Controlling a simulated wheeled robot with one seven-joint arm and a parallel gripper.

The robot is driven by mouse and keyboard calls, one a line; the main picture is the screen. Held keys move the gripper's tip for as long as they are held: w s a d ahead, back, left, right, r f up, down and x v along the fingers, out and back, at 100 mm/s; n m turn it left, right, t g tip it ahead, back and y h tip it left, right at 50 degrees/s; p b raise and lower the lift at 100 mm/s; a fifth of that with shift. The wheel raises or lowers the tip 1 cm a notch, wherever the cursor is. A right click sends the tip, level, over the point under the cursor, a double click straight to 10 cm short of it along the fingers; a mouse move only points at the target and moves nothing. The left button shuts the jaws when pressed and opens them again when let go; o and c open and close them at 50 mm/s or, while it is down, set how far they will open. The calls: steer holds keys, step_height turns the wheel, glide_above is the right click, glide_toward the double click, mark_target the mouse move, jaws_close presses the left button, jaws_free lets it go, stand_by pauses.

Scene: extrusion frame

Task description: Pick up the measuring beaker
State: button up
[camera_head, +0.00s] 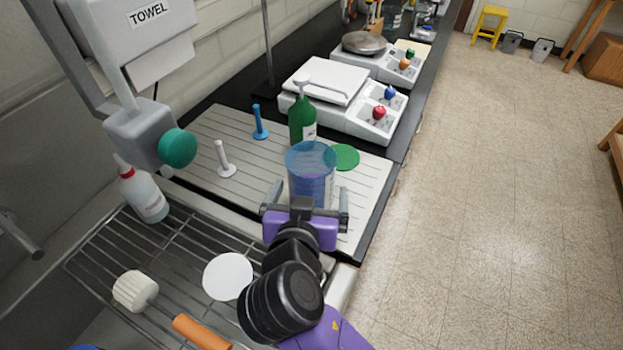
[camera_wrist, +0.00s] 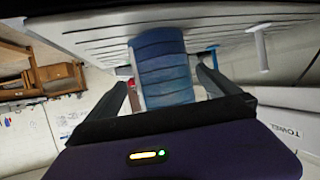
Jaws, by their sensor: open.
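The measuring beaker (camera_head: 311,163) is a translucent blue vessel standing upright on the ribbed pale drainboard. In the wrist view the beaker (camera_wrist: 163,65) is large and central, with ribbed or marked blue sides. My gripper (camera_head: 308,197) is open at the beaker's near side, its two fingers reaching along the left and right of it. In the wrist view my gripper (camera_wrist: 168,78) has a finger on each side of the beaker, with a gap showing at least on the right. The beaker's lower part is partly hidden behind my gripper in the head view.
A green bottle (camera_head: 302,120) stands just behind the beaker, and a green disc (camera_head: 344,157) lies to its right. A white peg (camera_head: 224,160) and blue peg (camera_head: 259,122) stand left. White scales (camera_head: 345,100) are farther back. A wire rack (camera_head: 185,262) is nearer.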

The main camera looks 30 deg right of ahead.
mark_target(314, 172)
steer(key=shift+p+x, duration=0.5)
steer(key=shift+x, duration=1.85)
steer(key=shift+a, duration=0.2)
steer(key=c, duration=1.6)
steer(key=shift+r, duration=0.15)
